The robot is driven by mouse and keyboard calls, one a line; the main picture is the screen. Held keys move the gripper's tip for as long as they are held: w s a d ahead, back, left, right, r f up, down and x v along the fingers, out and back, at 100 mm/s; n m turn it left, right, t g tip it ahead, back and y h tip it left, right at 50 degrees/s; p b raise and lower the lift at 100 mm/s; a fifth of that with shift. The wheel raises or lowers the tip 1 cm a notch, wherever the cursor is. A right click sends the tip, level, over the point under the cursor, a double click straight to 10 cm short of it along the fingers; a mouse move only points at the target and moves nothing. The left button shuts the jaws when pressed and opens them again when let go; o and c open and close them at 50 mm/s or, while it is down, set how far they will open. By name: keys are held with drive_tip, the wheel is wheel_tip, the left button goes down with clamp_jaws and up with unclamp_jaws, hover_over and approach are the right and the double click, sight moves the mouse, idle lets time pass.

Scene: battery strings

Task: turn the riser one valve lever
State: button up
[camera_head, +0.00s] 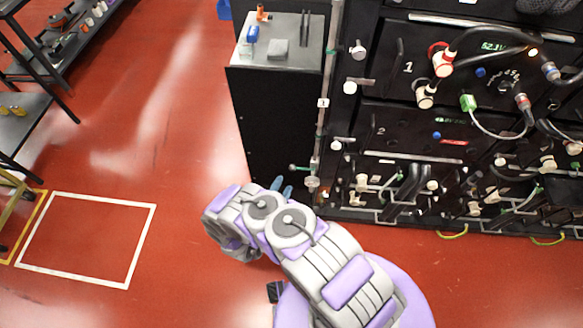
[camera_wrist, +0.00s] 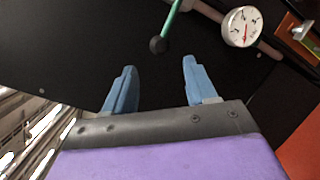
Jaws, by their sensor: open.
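The riser one pipe (camera_head: 324,110) runs up the left edge of the battery rack and carries a white "1" tag. Its green valve lever (camera_head: 300,168) sticks out to the left near the pipe's lower end. In the wrist view the lever (camera_wrist: 172,20) ends in a black ball knob, just beyond the gap between my fingertips. My gripper (camera_head: 280,189) is open with blue fingers, just below and left of the lever in the head view. In the wrist view my gripper (camera_wrist: 159,66) is empty, and I see no contact with the lever.
A round gauge (camera_wrist: 241,27) sits on the pipe, right of the lever. A black cabinet (camera_head: 275,125) stands behind my gripper, with small items on its grey top. The battery rack (camera_head: 400,135) with cables fills the right. Red floor (camera_head: 190,150) is open at left.

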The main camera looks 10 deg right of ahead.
sight(292, 168)
drive_tip(key=x, duration=0.9)
drive_tip(key=shift+w+d, duration=0.15)
drive_tip(key=shift+w, duration=0.05)
drive_tip(key=shift+f, duration=0.1)
clamp_jaws()
